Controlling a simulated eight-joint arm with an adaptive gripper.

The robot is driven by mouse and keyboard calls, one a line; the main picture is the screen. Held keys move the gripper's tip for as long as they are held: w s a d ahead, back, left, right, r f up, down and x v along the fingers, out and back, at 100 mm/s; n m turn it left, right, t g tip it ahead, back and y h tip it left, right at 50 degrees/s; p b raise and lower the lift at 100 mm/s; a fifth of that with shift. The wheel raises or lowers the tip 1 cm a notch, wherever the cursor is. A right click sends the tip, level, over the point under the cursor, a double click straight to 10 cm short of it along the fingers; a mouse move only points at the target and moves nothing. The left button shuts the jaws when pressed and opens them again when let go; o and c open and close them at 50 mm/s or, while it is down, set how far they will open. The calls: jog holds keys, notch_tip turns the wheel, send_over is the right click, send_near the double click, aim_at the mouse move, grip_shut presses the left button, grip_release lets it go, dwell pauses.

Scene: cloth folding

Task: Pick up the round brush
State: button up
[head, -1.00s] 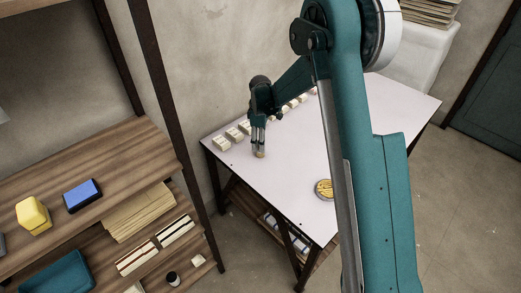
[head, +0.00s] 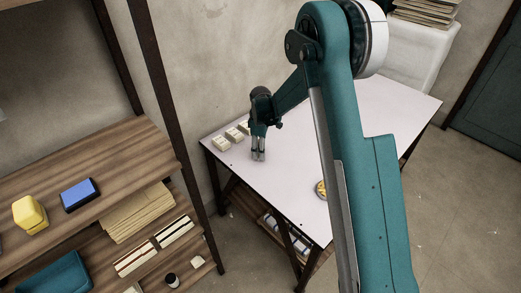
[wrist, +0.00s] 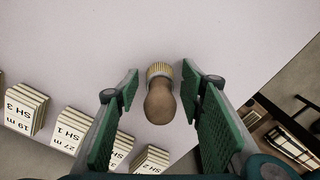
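The round brush (wrist: 159,98) shows in the wrist view, with a brown rounded handle and a band of pale yellow bristles at its far end. It stands or lies on the white table; its exact tilt is hard to tell from above. My gripper (wrist: 160,90) is open, its green-padded fingers to the left and right of the brush with a visible gap on each side. In the head view my gripper (head: 258,158) is low over the table's left part, and its fingers hide the brush.
Several small labelled blocks (head: 232,134) stand along the table's back left edge, close to my gripper. A round yellow item (head: 321,189) lies near the front edge, partly behind my arm. The middle of the white table (head: 295,150) is clear. Wooden shelves (head: 110,165) stand at left.

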jog(key=c, duration=1)
jog(key=shift+r, duration=0.1)
jog(key=shift+r+p, duration=0.95)
jog(key=shift+r, duration=4)
